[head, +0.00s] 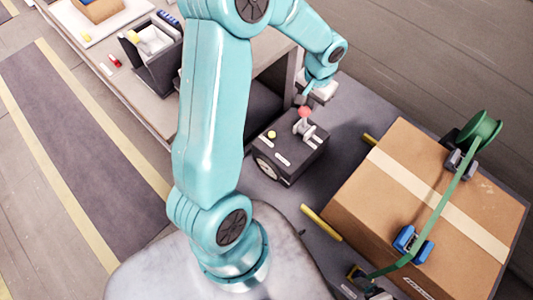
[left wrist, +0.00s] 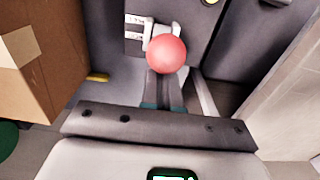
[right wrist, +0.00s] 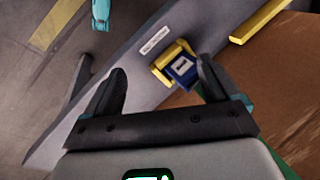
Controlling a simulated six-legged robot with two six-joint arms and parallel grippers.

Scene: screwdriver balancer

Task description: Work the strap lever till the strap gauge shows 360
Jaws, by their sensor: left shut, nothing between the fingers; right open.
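The dark box (head: 291,148) has a lever with a red ball knob (head: 305,112) on top, which I take for the strap lever. My left gripper (head: 303,99) is shut and empty, right at the knob. In the left wrist view the shut fingers (left wrist: 164,84) end at the red knob (left wrist: 166,54); whether they touch it I cannot tell. My right gripper (right wrist: 160,72) is open and empty, near a blue and yellow fitting (right wrist: 180,66).
A workbench (head: 140,95) with a dark holder stands behind at left.

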